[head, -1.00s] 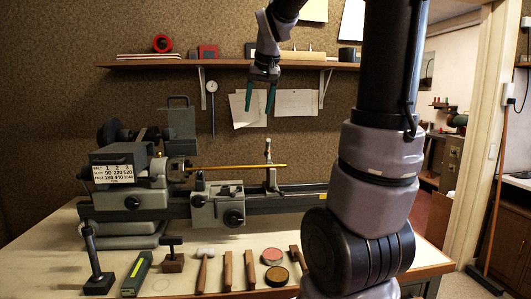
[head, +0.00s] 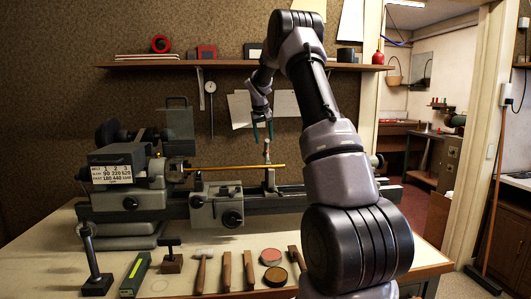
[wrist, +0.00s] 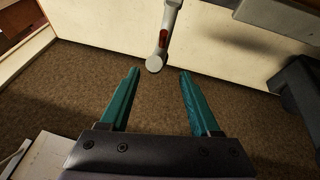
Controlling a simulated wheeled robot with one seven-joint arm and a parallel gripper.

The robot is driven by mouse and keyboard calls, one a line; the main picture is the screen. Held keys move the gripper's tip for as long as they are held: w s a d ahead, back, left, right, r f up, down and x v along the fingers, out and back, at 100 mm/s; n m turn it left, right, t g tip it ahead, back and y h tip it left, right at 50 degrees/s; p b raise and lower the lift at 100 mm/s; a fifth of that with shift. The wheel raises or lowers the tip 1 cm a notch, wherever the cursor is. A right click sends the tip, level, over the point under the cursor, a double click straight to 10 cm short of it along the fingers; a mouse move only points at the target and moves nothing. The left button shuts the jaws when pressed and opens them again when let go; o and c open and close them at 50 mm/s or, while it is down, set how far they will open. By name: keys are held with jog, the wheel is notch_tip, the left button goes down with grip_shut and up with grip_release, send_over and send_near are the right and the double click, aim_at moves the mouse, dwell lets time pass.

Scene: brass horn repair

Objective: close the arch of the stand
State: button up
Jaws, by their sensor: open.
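The stand (head: 269,181) is a slim grey upright on the lathe bed, with a brass tube (head: 225,167) reaching to it. Its arch (head: 266,152) appears to stick up above the tube. In the wrist view the arch (wrist: 170,18) is a grey bar with a red inset and a rounded end. My gripper (head: 263,138) is open, with teal fingers pointing down just above the arch. In the wrist view the rounded end lies just beyond and between the fingertips (wrist: 158,72), with no contact visible. The arch's hinge is not clear.
The grey lathe headstock (head: 128,180) stands at the left and its carriage (head: 217,205) in front of the bed. A hammer (head: 202,268), wooden-handled tools and two round tins (head: 274,276) lie on the bench front. A shelf (head: 235,63) runs behind my arm.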

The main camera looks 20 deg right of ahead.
aim_at(265, 151)
jog(key=x, duration=0.8)
jog(key=shift+c, duration=0.3)
grip_shut()
jog(key=shift+a, duration=0.15)
dwell(0.9)
